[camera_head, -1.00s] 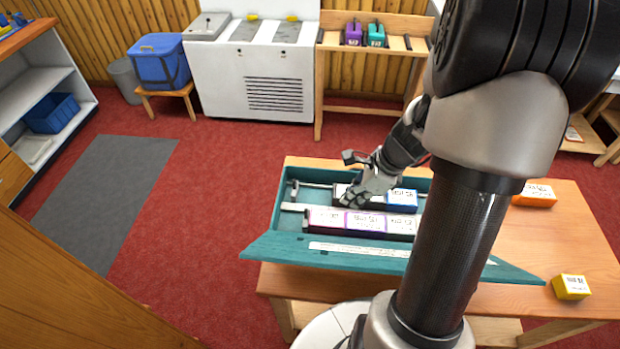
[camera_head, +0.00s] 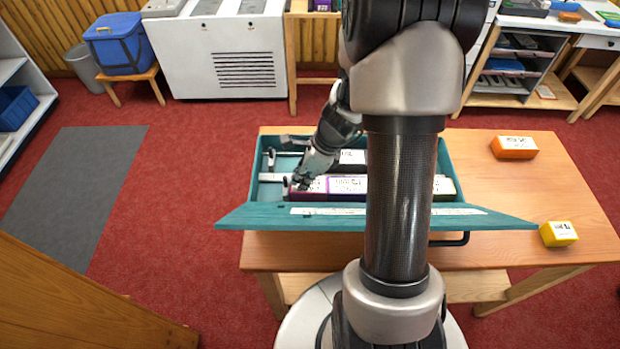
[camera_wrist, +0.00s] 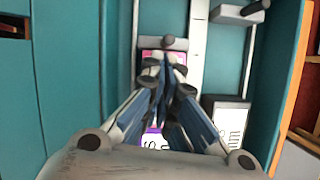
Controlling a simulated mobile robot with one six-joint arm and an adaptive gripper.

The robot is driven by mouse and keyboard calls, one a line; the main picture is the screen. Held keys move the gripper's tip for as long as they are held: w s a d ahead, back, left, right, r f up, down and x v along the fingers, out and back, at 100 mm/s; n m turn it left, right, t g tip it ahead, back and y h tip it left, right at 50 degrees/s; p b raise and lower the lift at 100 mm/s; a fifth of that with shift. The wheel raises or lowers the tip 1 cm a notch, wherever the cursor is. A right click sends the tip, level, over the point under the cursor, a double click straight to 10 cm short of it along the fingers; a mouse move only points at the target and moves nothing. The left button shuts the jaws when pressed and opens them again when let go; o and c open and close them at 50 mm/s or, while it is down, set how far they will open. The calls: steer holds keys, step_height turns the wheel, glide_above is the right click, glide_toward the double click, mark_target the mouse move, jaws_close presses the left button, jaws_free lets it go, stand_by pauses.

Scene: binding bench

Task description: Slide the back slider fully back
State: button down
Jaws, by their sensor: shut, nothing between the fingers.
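The teal box (camera_head: 448,160) lies open on the bench and has two rows of labelled blocks with rails. The back slider (camera_head: 271,157) stands at the left end of the back row, with a bare gap between it and the white-and-black block (camera_head: 352,158). It also shows in the wrist view (camera_wrist: 238,12). The front slider (camera_head: 286,186) stands at the left end of the front row, against the pink block (camera_wrist: 150,56). My gripper (camera_head: 300,183) is shut and empty over the front row's left end, its fingertips (camera_wrist: 165,78) close to the front slider. Contact cannot be told.
The teal flap (camera_head: 250,216) slopes along the box's near side. An orange block (camera_head: 514,147) and a yellow block (camera_head: 559,234) lie on the bench (camera_head: 490,195) to the right. My arm hides part of the box's right half.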

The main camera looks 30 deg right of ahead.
steer(key=w+a, duration=0.1)
steer(key=w+a+p, duration=0.1)
steer(key=a, duration=0.1)
steer(key=w+a, duration=0.1)
steer(key=shift+w+a, duration=0.1)
steer(key=shift+a, duration=0.3)
steer(key=shift+d, duration=0.1)
